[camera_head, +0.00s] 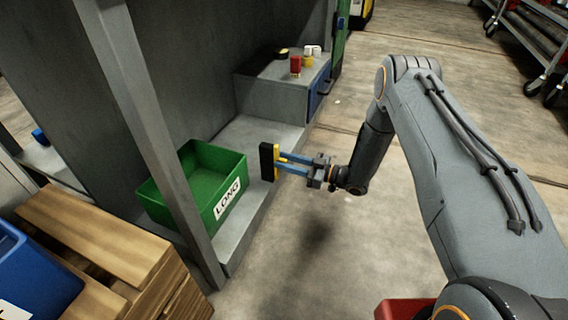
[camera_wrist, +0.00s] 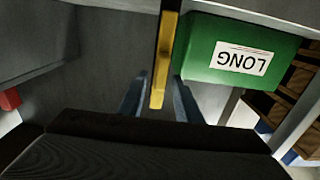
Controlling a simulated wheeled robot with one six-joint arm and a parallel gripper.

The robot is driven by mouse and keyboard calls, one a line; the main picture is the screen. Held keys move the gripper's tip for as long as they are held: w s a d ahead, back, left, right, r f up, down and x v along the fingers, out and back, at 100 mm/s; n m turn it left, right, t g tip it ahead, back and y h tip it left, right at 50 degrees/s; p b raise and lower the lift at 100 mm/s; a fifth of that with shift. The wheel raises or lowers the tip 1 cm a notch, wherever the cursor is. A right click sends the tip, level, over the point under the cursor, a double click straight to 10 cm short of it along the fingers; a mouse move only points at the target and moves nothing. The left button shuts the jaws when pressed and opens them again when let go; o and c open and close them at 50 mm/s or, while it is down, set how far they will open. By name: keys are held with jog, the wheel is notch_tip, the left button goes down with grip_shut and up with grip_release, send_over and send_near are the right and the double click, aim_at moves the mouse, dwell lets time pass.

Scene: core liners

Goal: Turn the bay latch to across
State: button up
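The yellow latch bar (camera_wrist: 165,50) runs down from the top edge of the wrist view, nearly upright in that picture. In the head view its yellow (camera_head: 281,158) shows beside a dark upright block (camera_head: 267,161), at the front of the grey shelf. My gripper (camera_head: 282,164) reaches in from the right with its two blue fingers apart. In the wrist view my gripper (camera_wrist: 160,98) has one finger on each side of the bar's lower end, with a gap visible on both sides. Whether the fingers touch the bar elsewhere is hidden.
A green crate labelled LONG (camera_head: 200,160) stands on the shelf (camera_head: 236,232), left of my gripper. A grey post (camera_head: 150,130) rises in front of it. Small red (camera_head: 296,66) and yellow items sit on the raised ledge behind.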

jog(key=shift+w+a, duration=0.15)
jog(key=shift+a, duration=0.3)
jog(key=shift+c, duration=0.4)
grip_shut()
